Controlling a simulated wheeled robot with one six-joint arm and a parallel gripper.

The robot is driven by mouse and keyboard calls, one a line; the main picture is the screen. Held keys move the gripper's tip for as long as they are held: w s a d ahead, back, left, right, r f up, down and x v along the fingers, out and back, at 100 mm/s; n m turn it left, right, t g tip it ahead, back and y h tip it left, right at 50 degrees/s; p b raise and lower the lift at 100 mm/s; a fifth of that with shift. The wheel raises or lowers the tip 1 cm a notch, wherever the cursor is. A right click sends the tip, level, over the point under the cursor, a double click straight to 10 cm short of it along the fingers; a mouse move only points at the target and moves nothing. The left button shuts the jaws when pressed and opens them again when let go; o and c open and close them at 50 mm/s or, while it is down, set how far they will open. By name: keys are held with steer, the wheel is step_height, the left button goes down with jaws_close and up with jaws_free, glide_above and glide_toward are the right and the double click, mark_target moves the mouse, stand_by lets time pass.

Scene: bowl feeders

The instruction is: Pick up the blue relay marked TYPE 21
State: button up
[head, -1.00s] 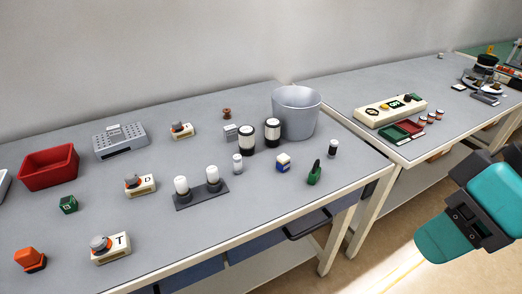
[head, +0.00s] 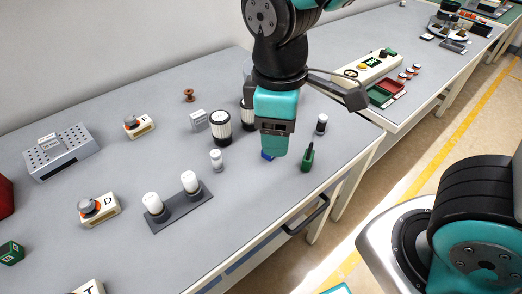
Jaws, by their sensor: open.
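The blue relay (head: 266,155) is nearly all hidden behind my gripper; only a small blue patch shows, and no marking can be read. My gripper (head: 274,144) hangs over the right part of the near table, in front of the relay in this view. Its jaws are open, though the gap between the fingers faces away from view. Whether a finger touches the relay cannot be told.
A green-handled tool (head: 308,158) stands close right of my gripper, with a small dark cylinder (head: 321,124) beyond. A black-and-white canister (head: 221,127) and small white cylinder (head: 216,160) stand left. A grey holder (head: 178,211) carries two white cylinders.

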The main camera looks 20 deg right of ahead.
steer(key=w+a+f+n+t+h+b, duration=0.1)
steer(key=a+f+n+t+h, duration=0.1)
steer(key=a+f+n+h, duration=0.1)
steer(key=w+a+f+n+t+h+b, duration=0.1)
steer(key=a+f+n+t+h, duration=0.1)
steer(key=a+f+n+h, duration=0.1)
steer(key=w+a+f+n+t+h+b, duration=0.1)
steer(key=a+f+n+t+h, duration=0.1)
steer(key=n, duration=0.4)
steer(key=shift+w+a+f+h, duration=0.1)
steer(key=shift+a+f+h, duration=0.25)
steer(key=shift+f+h, duration=0.25)
steer(key=shift+w+a+f+h, duration=0.1)
steer(key=shift+a+f+h, duration=0.2)
steer(key=shift+f+h, duration=0.3)
steer(key=shift+s+a+r+n+t+h, duration=0.1)
steer(key=shift+s+a+n+t+h, duration=0.15)
steer(key=shift+n+t+h, duration=0.05)
steer(key=b+x, duration=0.1)
steer(key=x, duration=1)
steer(key=shift+w+d+r, duration=0.1)
steer(key=shift+d, duration=0.05)
steer(key=shift+x, duration=2.95)
steer(key=shift+w+r, duration=0.15)
steer(key=c, duration=1)
